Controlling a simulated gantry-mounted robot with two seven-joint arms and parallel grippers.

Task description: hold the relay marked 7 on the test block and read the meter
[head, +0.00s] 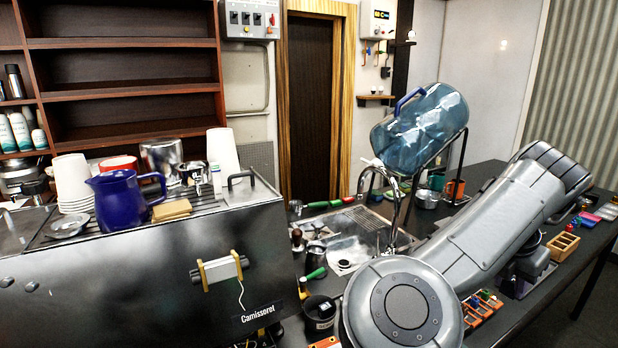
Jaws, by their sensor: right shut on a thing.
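My right arm reaches across the right of the head view, and its forearm covers much of the worktop. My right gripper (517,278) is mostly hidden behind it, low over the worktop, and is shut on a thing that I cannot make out. No relay with a 7 can be read. Orange blocks (480,308) with small coloured parts sit just left of the gripper; I cannot tell whether one is the test block. No meter is clearly recognisable on the worktop. A white wall box (379,17) has a small lit display, too small to read surely. My left gripper is out of view.
A black brewer (140,265) fills the left, with a blue pitcher (120,200) and cups on top. A sink (350,235) with a tap lies in the middle. A large water bottle (420,125) leans on a stand behind. A wooden tray (563,246) sits right of the gripper.

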